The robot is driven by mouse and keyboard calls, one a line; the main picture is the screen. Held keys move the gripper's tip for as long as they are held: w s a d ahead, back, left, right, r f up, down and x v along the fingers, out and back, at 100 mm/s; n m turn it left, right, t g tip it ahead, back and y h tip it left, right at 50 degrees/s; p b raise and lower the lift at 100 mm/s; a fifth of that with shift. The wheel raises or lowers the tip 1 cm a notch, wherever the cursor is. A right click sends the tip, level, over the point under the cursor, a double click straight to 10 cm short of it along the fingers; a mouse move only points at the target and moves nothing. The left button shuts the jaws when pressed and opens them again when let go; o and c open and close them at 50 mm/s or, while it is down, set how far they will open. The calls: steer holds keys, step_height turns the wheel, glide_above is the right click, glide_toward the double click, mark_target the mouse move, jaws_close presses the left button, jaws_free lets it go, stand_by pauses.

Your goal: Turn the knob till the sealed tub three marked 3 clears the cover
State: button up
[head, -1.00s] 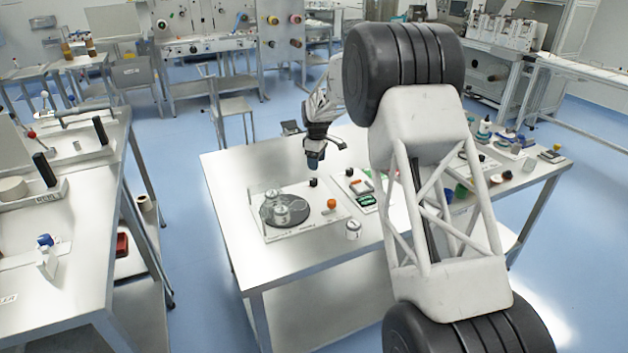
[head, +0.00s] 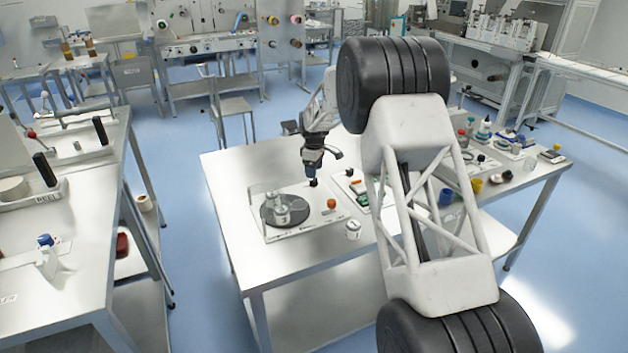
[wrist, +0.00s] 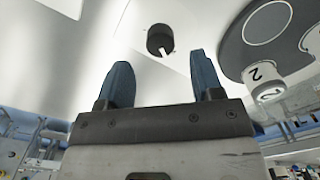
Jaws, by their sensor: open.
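The black knob (wrist: 160,39) has a white pointer mark and stands on the white plate. It lies just beyond and between the fingertips of my gripper (wrist: 161,68) in the wrist view. The gripper's two blue fingers are apart with nothing between them. In the head view my gripper (head: 311,176) is close above the small black knob (head: 314,184). The dark round turntable (head: 302,220) lies left of the knob and bears white tubs (head: 281,214). One tub (wrist: 262,78) shows a 2 in the wrist view. I cannot make out a tub marked 3 or the cover's edges.
A separate white tub (head: 353,229) stands near the table's front. Trays, cups and bottles fill the table's right side. The front left of the table (head: 265,270) is bare.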

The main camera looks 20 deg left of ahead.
mark_target(314, 182)
steer(key=shift+f, duration=2.4)
steer(key=shift+c, duration=0.3)
steer(key=c, duration=0.9)
steer(key=shift+o, duration=0.2)
